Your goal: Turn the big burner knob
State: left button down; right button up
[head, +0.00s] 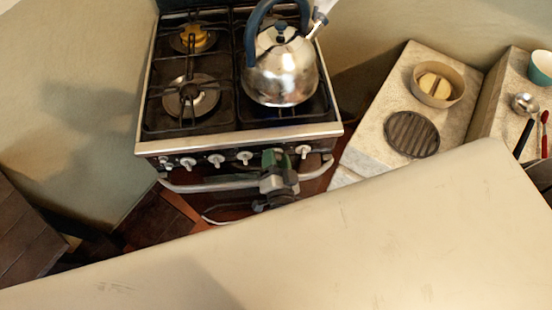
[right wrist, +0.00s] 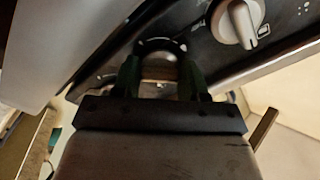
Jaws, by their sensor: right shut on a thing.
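The stove (head: 240,137) stands at the upper middle of the head view, with a row of pale knobs on its dark front panel. My right gripper (head: 274,158) is at this panel, between a knob (head: 244,157) on its left and the rightmost knob (head: 303,151). In the right wrist view, my right gripper's dark green fingers (right wrist: 160,72) stand on both sides of a burner knob (right wrist: 161,48) and are shut on it. The knob's turn angle is mostly hidden. A neighbouring knob (right wrist: 238,22) shows clearly at the upper right. My left gripper is out of view.
A steel kettle (head: 280,78) with a blue handle sits on the right burners. The oven handle (head: 215,183) runs below the knobs. A counter (head: 375,150) with a bowl (head: 437,85) stands right. A large pale surface (head: 300,240) fills the lower head view.

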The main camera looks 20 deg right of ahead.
jog(key=m+b, duration=0.3)
jog(key=m, duration=0.5)
jog(key=shift+m, duration=0.4)
dwell(0.4)
jog(key=o, duration=0.9)
jog(key=shift+s, duration=0.1)
jog(key=s+a+b, duration=0.2)
jog(key=s, duration=0.8)
jog(key=shift+s, duration=0.25)
